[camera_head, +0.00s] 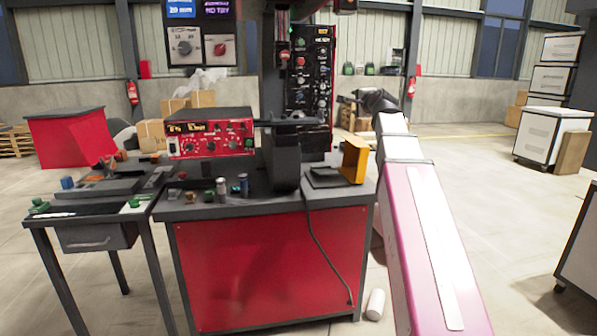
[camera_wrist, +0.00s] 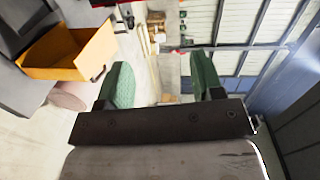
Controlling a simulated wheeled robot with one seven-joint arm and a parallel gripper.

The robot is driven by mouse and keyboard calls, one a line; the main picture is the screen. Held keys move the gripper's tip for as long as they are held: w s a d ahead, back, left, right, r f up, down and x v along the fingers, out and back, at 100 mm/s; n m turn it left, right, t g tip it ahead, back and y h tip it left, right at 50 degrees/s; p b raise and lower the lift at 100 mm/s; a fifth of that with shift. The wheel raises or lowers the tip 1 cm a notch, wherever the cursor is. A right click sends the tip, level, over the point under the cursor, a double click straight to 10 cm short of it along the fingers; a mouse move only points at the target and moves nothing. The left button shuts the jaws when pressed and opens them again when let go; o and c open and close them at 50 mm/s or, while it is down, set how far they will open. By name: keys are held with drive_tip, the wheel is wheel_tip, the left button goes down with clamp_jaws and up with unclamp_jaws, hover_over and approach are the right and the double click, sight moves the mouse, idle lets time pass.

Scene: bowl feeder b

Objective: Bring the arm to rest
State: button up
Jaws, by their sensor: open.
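My gripper (camera_wrist: 166,84) shows in the wrist view with its two green fingers spread apart. Nothing is between them, only the distant floor, boxes and wall. In the head view my arm, pink and white, reaches up along the right side of the red workbench (camera_head: 270,265). Its dark end is beside the bench's right edge, apart from the yellow bin (camera_head: 354,160). The fingers cannot be made out in the head view. The yellow bin also shows in the wrist view (camera_wrist: 68,54), left of the gripper.
A red control unit (camera_head: 210,133) and a dark machine column stand on the bench. A side table (camera_head: 90,212) with small parts is at the left. A white cylinder (camera_head: 375,304) is on the floor by my arm. White cabinets (camera_head: 549,130) stand at the right; open floor lies between.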

drive_tip(key=s+a+f+n+g, duration=0.1)
drive_tip(key=s+f+n+g, duration=0.15)
drive_tip(key=f, duration=0.85)
drive_tip(key=s+a+f+n+g+h, duration=0.1)
drive_tip(key=s+f+n+g, duration=0.15)
drive_tip(key=f, duration=0.85)
drive_tip(key=s+a+f+n+g, duration=0.1)
drive_tip(key=f+n+g, duration=0.15)
drive_tip(key=f, duration=0.95)
drive_tip(key=s+f+n+g+h, duration=0.1)
drive_tip(key=s+f+n+g, duration=0.2)
drive_tip(key=s+f, duration=0.8)
drive_tip(key=s+f+n+g+h, duration=0.1)
drive_tip(key=s+f+n+g, duration=0.3)
drive_tip(key=s+f, duration=0.7)
wheel_tip(320, 180, down, 5)
drive_tip(key=shift+d+r+g+h, duration=0.15)
drive_tip(key=shift+d+g+h, duration=0.25)
drive_tip(key=shift+g, duration=0.65)
drive_tip(key=shift+w, duration=0.1)
